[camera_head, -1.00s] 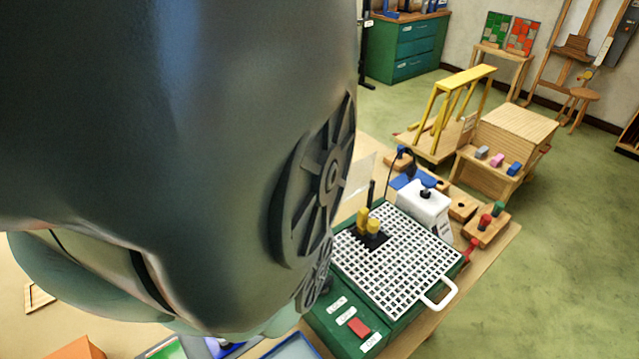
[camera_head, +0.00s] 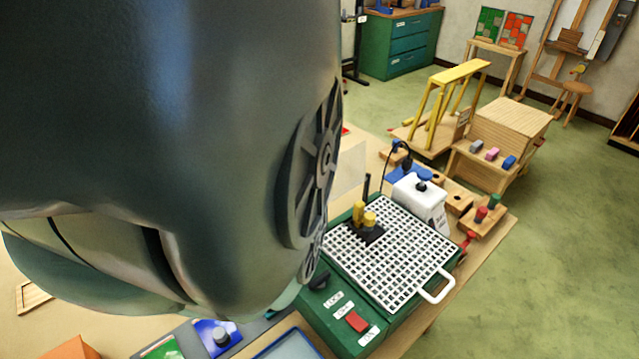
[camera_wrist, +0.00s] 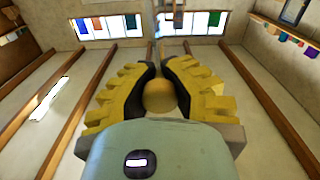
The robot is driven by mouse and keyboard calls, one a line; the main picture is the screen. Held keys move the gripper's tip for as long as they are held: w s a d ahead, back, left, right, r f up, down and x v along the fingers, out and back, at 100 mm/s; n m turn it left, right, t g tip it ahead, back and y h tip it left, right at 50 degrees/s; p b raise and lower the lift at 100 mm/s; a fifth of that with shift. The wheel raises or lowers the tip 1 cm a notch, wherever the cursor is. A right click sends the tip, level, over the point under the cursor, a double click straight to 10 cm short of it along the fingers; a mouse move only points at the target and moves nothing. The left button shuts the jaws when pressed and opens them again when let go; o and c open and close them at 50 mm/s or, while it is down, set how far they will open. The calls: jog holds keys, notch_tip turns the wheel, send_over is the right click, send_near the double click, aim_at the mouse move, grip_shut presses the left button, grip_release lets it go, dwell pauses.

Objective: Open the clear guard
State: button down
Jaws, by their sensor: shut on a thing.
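The green machine (camera_head: 312,308) with a white grid top (camera_head: 398,250) stands on the bench in the head view. A faint clear sheet (camera_head: 350,168), apparently the guard, stands upright behind its left side, next to a dark post (camera_head: 367,186). I cannot tell from the views whether this knob belongs to the guard.
A blue panel with a knob (camera_head: 221,335) lies front left. Open floor is at right.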

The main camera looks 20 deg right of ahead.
jog(key=shift+w+a, duration=0.1)
jog(key=shift+a, duration=0.05)
jog(key=c, duration=0.7)
grip_release()
jog(key=shift+s+a+f, duration=0.15)
jog(key=shift+s+a, duration=0.05)
jog(key=shift+a, duration=0.3)
jog(key=v, duration=1)
jog(key=shift+s+a, duration=0.2)
jog(key=shift+a, duration=0.15)
